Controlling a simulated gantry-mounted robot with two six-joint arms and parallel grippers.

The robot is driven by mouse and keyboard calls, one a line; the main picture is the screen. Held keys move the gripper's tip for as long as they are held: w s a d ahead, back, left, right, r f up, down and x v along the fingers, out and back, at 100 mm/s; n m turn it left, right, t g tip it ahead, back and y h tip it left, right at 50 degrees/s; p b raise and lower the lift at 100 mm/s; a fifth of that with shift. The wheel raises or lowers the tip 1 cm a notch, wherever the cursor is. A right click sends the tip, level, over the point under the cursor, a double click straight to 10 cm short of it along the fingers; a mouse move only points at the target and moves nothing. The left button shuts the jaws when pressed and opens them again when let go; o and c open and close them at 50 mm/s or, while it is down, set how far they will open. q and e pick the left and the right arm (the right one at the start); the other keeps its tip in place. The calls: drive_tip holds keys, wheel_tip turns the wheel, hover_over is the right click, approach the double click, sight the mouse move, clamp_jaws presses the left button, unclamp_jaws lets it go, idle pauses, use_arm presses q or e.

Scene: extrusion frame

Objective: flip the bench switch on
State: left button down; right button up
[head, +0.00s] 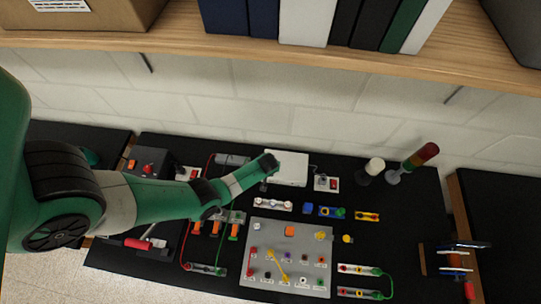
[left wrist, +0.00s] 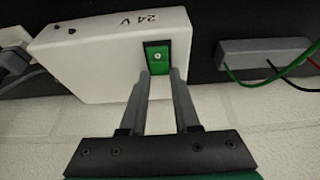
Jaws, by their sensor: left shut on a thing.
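The bench switch is a green rocker with a white mark (left wrist: 158,58), set in a dark frame on a white box marked "24 V" (left wrist: 100,58). The white box also shows in the head view (head: 290,168), near the back of the black bench. My left gripper (left wrist: 160,76) has its two fingertips at the lower end of the switch, one on each side, and is shut on it. In the head view my left arm reaches in from the left to the box's left side, and the switch is hidden there. My right gripper is not in view.
A grey board with coloured sockets (head: 258,238) lies at the front of the bench. A signal lamp (head: 420,157) stands at the right. A grey block with green and red wires (left wrist: 265,52) is beside the box. A wooden shelf (head: 200,44) with binders hangs above.

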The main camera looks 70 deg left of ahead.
use_arm(q)
drive_tip(key=shift+w+a+r+g+h+p, duration=0.1)
drive_tip(key=shift+a+g+h+p, duration=0.15)
drive_tip(key=shift+h+p, duration=0.25)
drive_tip(key=shift+w+a+f+g+h, duration=0.15)
drive_tip(key=shift+f+g+h, duration=0.25)
drive_tip(key=shift+h, duration=0.4)
drive_tip(key=shift+r+b, duration=0.1)
drive_tip(key=shift+b, duration=0.25)
drive_tip(key=c, duration=0.6)
unclamp_jaws()
drive_tip(key=shift+c, duration=0.2)
